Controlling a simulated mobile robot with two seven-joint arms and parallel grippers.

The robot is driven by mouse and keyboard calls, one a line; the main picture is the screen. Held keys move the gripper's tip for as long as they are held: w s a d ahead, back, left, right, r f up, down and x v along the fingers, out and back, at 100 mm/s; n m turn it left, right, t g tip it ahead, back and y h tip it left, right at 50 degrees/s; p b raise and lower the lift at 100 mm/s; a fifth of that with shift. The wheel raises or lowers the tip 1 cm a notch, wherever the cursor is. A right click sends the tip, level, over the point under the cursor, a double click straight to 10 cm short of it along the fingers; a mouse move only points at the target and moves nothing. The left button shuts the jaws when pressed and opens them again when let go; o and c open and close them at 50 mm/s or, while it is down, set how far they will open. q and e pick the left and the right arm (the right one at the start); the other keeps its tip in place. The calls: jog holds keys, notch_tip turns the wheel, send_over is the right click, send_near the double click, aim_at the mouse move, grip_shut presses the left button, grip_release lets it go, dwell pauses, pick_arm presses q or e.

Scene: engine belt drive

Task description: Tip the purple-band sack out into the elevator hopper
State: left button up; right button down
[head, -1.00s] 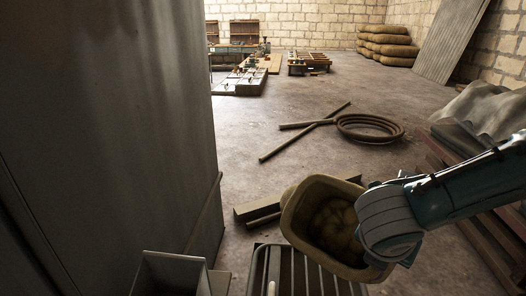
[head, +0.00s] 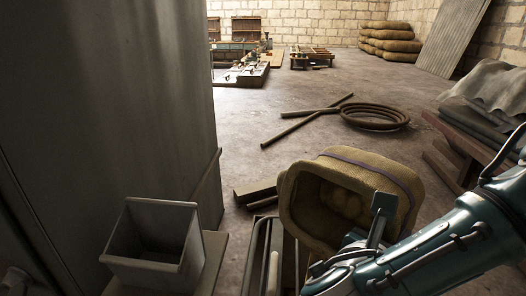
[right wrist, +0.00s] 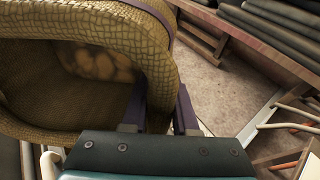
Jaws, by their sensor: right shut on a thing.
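The purple-band sack (head: 395,178) is a tan woven sack with a thin purple band. In the head view it is tipped on its side, its open mouth facing left and toward me. Rounded brown lumps show inside it, also in the right wrist view (right wrist: 100,62). My right gripper (head: 380,222) is shut on the sack's rim; in the right wrist view its two dark fingers (right wrist: 160,108) stand on either side of the wall. The elevator hopper (head: 140,264), a grey open-topped box, is at the lower left, apart from the sack. Its visible inside looks empty. My left gripper is not in view.
A tall grey metal casing (head: 110,110) stands behind and left of the hopper. A barred frame (head: 262,262) lies between hopper and sack. A hose coil (head: 375,118) and rods lie on the floor behind. Stacked boards (head: 460,140) are at right.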

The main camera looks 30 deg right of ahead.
jog(key=shift+a+f+h+b, duration=0.2)
jog(key=shift+f+h+b, duration=0.3)
jog(key=shift+f+b, duration=0.3)
jog(key=shift+s+a+f+t+h+b, duration=0.1)
jog(key=shift+a+f+t+h+b, duration=0.25)
jog(key=shift+f+h+b, duration=0.3)
jog(key=shift+a+r+h, duration=0.1)
jog(key=shift+a+h, duration=0.1)
jog(key=shift+h, duration=0.15)
jog(key=shift+a+h, duration=0.2)
jog(key=shift+h, duration=0.1)
jog(key=shift+s+a+f+t+h+b, duration=0.15)
jog(key=shift+a+f+t+h+b, duration=0.2)
jog(key=shift+h+b, duration=0.6)
jog(key=shift+a+b, duration=0.15)
jog(key=shift+b, duration=0.25)
jog(key=shift+r, duration=0.1)
